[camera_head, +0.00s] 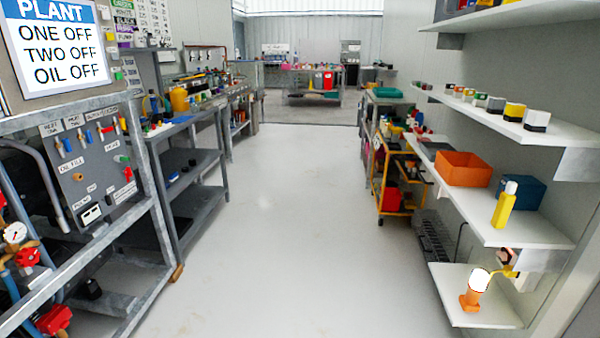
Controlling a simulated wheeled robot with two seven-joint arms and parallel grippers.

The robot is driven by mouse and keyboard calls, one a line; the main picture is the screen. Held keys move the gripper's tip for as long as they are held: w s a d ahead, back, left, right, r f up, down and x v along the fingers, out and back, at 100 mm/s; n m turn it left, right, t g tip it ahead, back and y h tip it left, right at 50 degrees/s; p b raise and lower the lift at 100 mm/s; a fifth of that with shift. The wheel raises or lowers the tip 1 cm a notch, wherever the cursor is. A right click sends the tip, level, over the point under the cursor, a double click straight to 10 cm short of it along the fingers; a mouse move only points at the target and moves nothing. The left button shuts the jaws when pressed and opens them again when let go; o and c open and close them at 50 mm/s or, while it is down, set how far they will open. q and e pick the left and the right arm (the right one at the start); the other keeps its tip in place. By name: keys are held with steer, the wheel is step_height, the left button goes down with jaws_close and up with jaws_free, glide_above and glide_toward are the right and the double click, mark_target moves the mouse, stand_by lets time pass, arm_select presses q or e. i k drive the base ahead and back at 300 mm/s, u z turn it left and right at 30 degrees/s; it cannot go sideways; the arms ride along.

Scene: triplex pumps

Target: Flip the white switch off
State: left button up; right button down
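A grey control panel (100,193) stands at the left, set in a metal frame. A sign (60,47) above reads PLANT, ONE OFF, TWO OFF, OIL OFF. Neither of my grippers is in view.
The grey floor (265,215) is clear down the middle. Grey shelving (190,168) with tools lines the left. White wall shelves (530,232) at the right hold an orange bin (463,169) and a yellow bottle (504,206). A red-valved pipe assembly (28,257) is at lower left.

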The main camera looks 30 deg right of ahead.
mark_target(502, 256)
steer(key=z, duration=0.15)
steer(key=i, duration=2.5)
steer(key=z, duration=1.05)
steer(key=i, duration=1.15)
steer(key=z, duration=1.85)
steer(key=i, duration=0.65)
steer(key=z, duration=0.4)
